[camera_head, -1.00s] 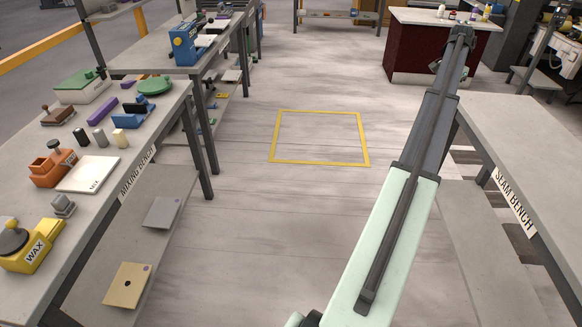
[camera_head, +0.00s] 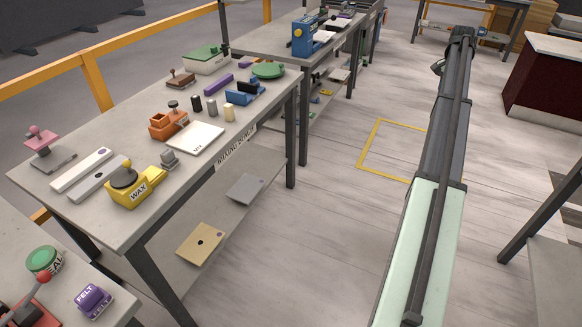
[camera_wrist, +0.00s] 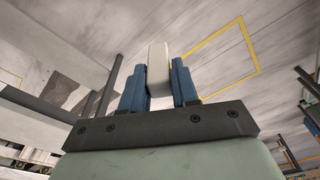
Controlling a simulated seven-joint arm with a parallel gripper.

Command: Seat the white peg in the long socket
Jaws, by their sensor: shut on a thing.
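My gripper (camera_wrist: 158,68) shows in the wrist view, its two blue fingers shut on a white peg (camera_wrist: 158,54). The peg stands between the fingers and extends past their tips, over open floor. In the head view only my arm shows, at the right; my gripper and the peg are not visible there. On the mixing bench (camera_head: 120,232) at the left lie a long white block (camera_head: 82,170) and a long grey block (camera_head: 98,179), side by side. Each has a small dark mark near one end. I cannot tell which thing is the long socket.
Beside the blocks are a yellow wax pot (camera_head: 134,189) and a pink-topped tool (camera_head: 42,143). A purple felt box (camera_head: 93,299) sits on a nearer bench. Floor between benches is clear.

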